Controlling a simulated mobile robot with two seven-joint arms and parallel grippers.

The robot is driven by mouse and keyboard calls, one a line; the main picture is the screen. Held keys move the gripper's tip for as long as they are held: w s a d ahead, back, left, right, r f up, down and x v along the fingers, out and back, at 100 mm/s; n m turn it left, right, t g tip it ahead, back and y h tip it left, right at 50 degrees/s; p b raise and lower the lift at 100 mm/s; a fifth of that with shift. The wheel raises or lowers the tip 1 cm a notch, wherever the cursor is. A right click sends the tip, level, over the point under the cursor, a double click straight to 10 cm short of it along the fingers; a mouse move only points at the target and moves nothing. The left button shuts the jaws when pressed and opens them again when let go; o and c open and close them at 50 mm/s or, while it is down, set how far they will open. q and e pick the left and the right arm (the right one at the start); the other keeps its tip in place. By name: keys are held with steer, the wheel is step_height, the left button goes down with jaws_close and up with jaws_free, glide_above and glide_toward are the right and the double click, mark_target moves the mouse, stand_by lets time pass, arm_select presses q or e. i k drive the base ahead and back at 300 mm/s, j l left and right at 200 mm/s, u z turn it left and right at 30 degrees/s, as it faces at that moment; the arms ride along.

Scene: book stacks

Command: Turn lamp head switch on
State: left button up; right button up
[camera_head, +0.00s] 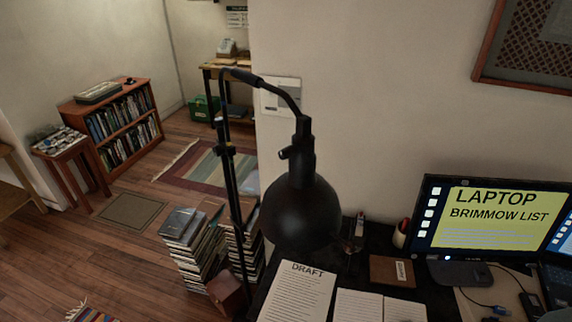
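A black lamp with a round head (300,212) hangs in the middle of the head view, its shade facing down over a dark desk. A curved neck joins the head to a thin black upright pole (232,185). A small knob-like switch (287,153) sticks out to the left from the narrow socket above the shade. I cannot tell its position, and no glow shows from the lamp. Neither of my grippers is in view.
The dark desk (352,265) holds draft papers (298,290), a brown notebook (392,271) and a lit monitor (492,220). Book stacks (192,245) stand on the floor left of the pole. A wall is close behind the lamp. Open floor lies at left.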

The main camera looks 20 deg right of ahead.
mark_target(291, 151)
steer(key=i+j+z, duration=0.2)
steer(key=z, duration=0.15)
steer(key=i+j+z, duration=0.55)
steer(key=j+z, duration=0.15)
steer(key=i+j+z, duration=0.15)
steer(key=j+z, duration=0.15)
steer(key=i+j+z, duration=0.1)
steer(key=j+z, duration=0.25)
steer(key=j, duration=0.15)
